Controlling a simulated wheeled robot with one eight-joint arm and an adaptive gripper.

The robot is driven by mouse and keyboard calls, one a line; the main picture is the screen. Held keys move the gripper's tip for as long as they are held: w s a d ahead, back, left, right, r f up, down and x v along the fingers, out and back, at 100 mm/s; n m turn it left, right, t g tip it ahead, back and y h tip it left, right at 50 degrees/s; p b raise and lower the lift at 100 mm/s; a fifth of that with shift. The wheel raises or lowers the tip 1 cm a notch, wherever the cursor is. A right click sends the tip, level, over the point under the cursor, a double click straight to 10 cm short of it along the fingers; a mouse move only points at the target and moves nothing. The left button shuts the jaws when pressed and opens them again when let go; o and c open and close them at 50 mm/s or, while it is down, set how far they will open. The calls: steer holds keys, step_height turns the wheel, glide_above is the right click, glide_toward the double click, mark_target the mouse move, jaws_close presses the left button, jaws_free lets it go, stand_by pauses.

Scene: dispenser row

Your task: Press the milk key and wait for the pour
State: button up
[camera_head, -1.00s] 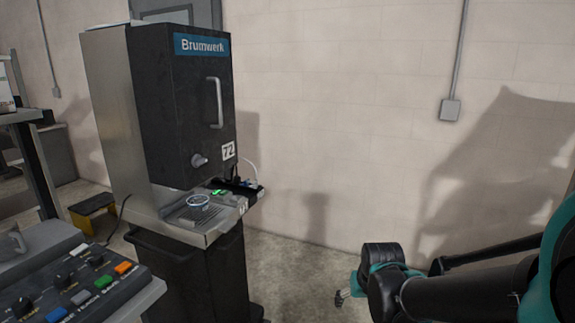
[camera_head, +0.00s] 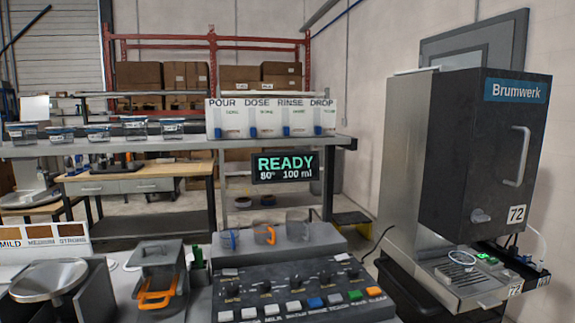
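A dark control panel (camera_head: 300,288) with several knobs and a row of coloured keys is at the bottom centre of the head view. The row has pale keys at left, then a blue key (camera_head: 314,302), a green key (camera_head: 355,295) and an orange key (camera_head: 374,291) at right. Small labels run along the keys; one at the left part seems to read MILK, but they are hard to read. A display (camera_head: 285,167) above reads READY, 60° or 80°, 100 ml. My gripper is not in view.
Clear cups (camera_head: 265,235) stand on the ledge behind the panel. A grey box with an orange handle (camera_head: 157,296) and a round-topped scale (camera_head: 48,280) are at left. The tall Brumwerk machine (camera_head: 480,160) stands at right. Shelves fill the back.

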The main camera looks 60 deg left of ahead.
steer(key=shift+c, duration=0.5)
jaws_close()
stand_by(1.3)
